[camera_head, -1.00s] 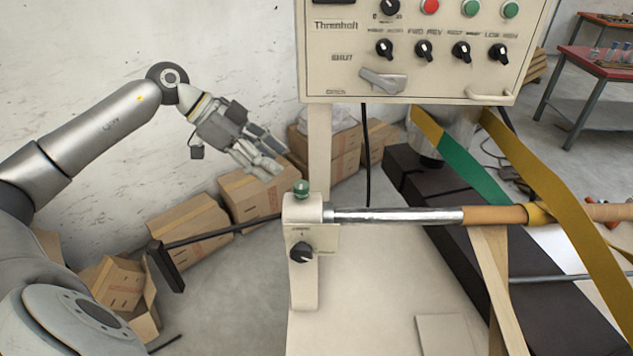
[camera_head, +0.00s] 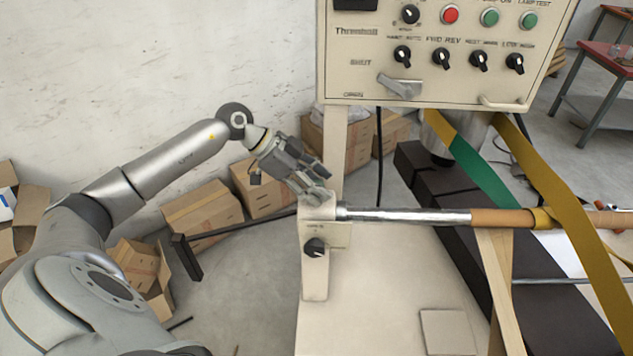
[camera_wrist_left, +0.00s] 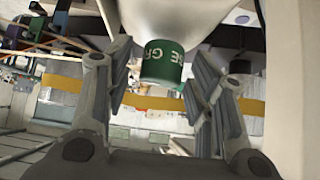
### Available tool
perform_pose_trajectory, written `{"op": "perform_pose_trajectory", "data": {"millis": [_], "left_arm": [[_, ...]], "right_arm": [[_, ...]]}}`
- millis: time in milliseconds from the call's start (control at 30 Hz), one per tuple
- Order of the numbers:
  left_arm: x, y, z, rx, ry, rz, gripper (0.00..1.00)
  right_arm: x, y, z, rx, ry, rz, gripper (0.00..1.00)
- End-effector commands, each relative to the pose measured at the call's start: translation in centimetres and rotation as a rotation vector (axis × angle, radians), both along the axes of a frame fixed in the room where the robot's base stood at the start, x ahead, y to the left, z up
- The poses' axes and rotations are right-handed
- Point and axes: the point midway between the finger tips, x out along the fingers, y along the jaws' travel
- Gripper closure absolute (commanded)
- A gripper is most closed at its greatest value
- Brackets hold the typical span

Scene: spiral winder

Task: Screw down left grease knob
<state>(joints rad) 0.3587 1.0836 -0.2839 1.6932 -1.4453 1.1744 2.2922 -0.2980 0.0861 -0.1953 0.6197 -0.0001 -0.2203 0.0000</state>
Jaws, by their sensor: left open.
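The left grease knob, a green cylinder with white lettering, shows in the left wrist view (camera_wrist_left: 162,62) between the two fingers, below a pale rounded housing. My left gripper (camera_head: 318,198) is open at the top of the cream post (camera_head: 315,270) in the head view, and its fingers hide the knob there. In the left wrist view the gripper's fingers (camera_wrist_left: 160,95) stand on either side of the knob, with a visible gap to each side. My right gripper is not in view.
A cream control panel (camera_head: 440,80) with knobs and buttons hangs above and behind the post. A metal shaft (camera_head: 400,215) runs right from the post. A black lever (camera_head: 188,258) sticks out left. Cardboard boxes (camera_head: 203,210) lie behind.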

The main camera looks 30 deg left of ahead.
Motion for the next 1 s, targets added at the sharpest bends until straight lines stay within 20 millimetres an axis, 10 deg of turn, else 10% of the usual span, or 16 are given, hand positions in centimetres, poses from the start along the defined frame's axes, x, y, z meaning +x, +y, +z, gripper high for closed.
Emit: {"op": "perform_pose_trajectory", "data": {"millis": [400,1000], "left_arm": [[0.0,0.0,0.0,0.000,0.000,0.000,0.95],[0.2,0.1,0.3,0.000,-0.002,-0.233,0.95]], "right_arm": [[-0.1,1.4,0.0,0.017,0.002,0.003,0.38],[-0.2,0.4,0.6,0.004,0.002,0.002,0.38]]}}
